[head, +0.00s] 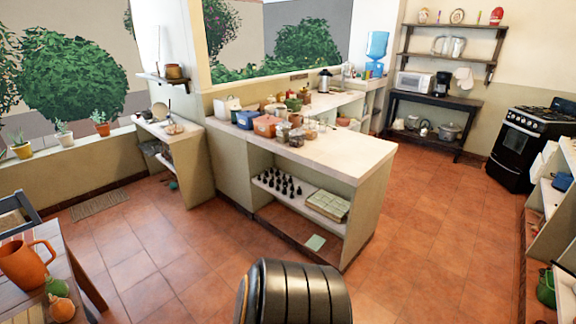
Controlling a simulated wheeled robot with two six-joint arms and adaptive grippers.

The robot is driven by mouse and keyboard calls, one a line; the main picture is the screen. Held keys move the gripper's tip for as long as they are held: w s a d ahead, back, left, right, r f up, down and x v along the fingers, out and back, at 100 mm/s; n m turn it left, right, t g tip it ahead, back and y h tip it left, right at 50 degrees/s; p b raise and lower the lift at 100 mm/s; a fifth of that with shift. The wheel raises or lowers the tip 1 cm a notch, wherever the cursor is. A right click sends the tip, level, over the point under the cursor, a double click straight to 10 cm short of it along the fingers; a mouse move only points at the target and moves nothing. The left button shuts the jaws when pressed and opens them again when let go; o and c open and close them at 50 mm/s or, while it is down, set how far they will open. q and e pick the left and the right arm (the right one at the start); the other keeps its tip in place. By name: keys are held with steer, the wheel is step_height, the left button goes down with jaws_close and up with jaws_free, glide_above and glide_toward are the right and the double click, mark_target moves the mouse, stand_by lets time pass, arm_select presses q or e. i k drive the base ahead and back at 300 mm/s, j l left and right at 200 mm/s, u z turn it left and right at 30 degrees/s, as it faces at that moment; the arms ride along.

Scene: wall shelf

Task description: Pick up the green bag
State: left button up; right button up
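No thing shows clearly as a green bag. A dark green rounded thing (546,288) sits low at the right edge, by the white shelving; it may be a bag or a pot, I cannot tell. A small green round thing (56,285) is on the table at lower left, behind an orange one. Neither of my grippers is in view.
The tiled floor (440,230) is open between the middle counter (345,158) and the black stove (521,147). A wooden table (62,255) with an orange jug (24,262) stands at lower left. White shelving (551,195) runs along the right edge.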

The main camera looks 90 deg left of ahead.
mark_target(59, 287)
steer(key=u, duration=4.7)
